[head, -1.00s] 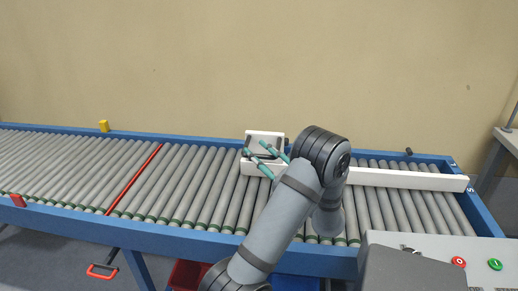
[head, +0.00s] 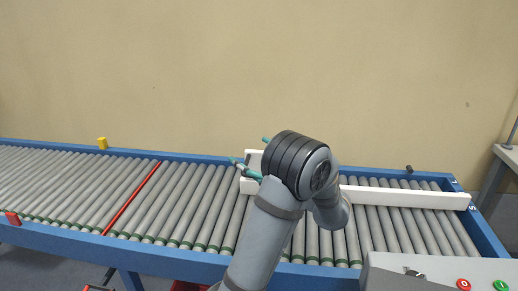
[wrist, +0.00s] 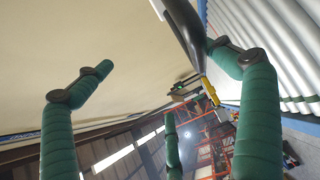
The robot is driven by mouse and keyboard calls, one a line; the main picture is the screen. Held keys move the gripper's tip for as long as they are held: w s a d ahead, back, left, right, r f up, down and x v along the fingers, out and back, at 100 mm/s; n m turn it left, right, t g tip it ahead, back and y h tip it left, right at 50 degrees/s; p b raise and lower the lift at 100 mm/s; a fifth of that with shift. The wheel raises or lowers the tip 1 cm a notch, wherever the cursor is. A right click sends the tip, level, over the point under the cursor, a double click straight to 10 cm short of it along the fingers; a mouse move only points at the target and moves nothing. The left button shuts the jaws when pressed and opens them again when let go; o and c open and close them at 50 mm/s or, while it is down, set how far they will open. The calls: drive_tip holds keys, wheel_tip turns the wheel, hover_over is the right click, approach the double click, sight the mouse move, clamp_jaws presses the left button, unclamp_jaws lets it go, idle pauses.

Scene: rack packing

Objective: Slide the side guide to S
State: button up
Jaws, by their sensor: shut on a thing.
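The side guide (head: 400,196) is a long white bar lying over the rollers, with its right end beside the S mark (head: 473,208) on the blue frame; the L mark (head: 455,182) is farther back. A white upright plate (head: 252,154) stands at the guide's left part, mostly hidden by my arm. My gripper (head: 250,152), with teal fingers, is at this plate. In the wrist view its green fingers (wrist: 160,56) stand around a dark curved piece (wrist: 184,28). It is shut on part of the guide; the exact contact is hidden.
The roller conveyor (head: 75,184) runs left with a red strip (head: 132,198) across it. A yellow block (head: 102,143) and a red block (head: 13,218) sit on its edges. A control box (head: 425,272) with red and green buttons is at front right. The left rollers are clear.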

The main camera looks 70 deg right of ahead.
drive_tip(key=shift+s+a+r+h, duration=0.1)
drive_tip(key=shift+s+a+r, duration=0.1)
drive_tip(key=shift+s, duration=0.4)
drive_tip(key=shift+s+a+r+h, duration=0.1)
drive_tip(key=shift+s+a, duration=0.1)
drive_tip(key=shift+s, duration=0.35)
drive_tip(key=shift+s+a+r+h, duration=0.1)
drive_tip(key=shift+s+a+r, duration=0.1)
drive_tip(key=shift+s, duration=0.4)
drive_tip(key=shift+c, duration=1.2)
drive_tip(key=shift+s+a+r, duration=0.25)
drive_tip(key=shift+s+a, duration=0.55)
drive_tip(key=shift+s, duration=0.1)
drive_tip(key=c, duration=0.7)
drive_tip(key=s+a+f, duration=0.1)
drive_tip(key=s+a, duration=0.2)
drive_tip(key=s, duration=0.2)
drive_tip(key=shift+s+a+f, duration=0.25)
drive_tip(key=shift+a+f, duration=0.05)
drive_tip(key=shift+f, duration=0.05)
drive_tip(key=shift+r, duration=0.1)
drive_tip(key=shift+w+a, duration=0.1)
drive_tip(key=shift+w, duration=0.05)
